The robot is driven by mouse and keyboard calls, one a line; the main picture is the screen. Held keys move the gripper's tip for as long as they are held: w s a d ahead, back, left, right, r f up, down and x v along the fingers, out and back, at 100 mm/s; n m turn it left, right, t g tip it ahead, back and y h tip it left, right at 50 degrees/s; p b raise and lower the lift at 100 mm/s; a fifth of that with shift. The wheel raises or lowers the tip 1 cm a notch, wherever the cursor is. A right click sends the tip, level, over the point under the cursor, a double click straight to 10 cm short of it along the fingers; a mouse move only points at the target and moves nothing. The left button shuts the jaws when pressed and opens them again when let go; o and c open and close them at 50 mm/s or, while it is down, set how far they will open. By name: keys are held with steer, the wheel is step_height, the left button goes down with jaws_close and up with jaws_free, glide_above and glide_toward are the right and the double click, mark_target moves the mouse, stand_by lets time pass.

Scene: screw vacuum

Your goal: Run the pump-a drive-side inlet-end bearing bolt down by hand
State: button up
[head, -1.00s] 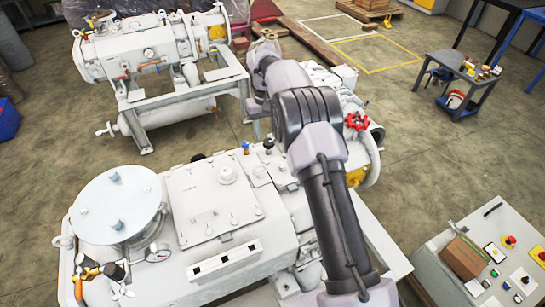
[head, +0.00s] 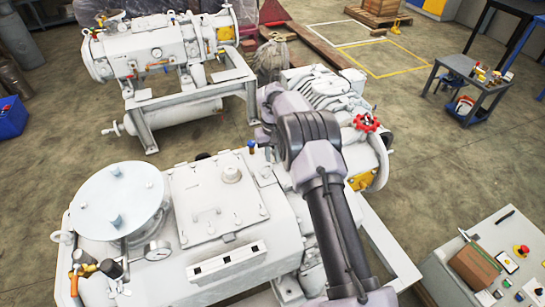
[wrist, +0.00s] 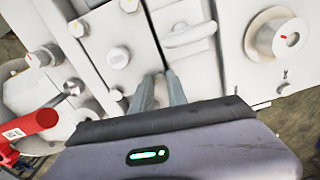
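In the wrist view my gripper (wrist: 160,73) shows as two grey fingers with a narrow gap between them; I see nothing held there. The tips are over a pale machine casing, by a dark seam between two panels. I cannot tell which is the drive-side inlet-end bearing bolt. In the head view, my arm reaches over the near white pump (head: 215,200), and my gripper is hidden behind it.
In the wrist view a red handle (wrist: 40,121) is at left and a round boss (wrist: 277,38) at right. In the head view a red handwheel (head: 367,122) is right of my arm, a second pump (head: 150,55) behind, and a control console (head: 490,250) at lower right.

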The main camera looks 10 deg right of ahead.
mark_target(272, 161)
steer(key=shift+m, duration=0.8)
jaws_close()
steer(key=o, duration=0.8)
jaws_free()
steer(key=shift+r, duration=0.1)
step_height(272, 161, up, 17)
steer(key=p, duration=0.4)
steer(key=shift+r+p, duration=0.15)
steer(key=shift+p, duration=0.2)
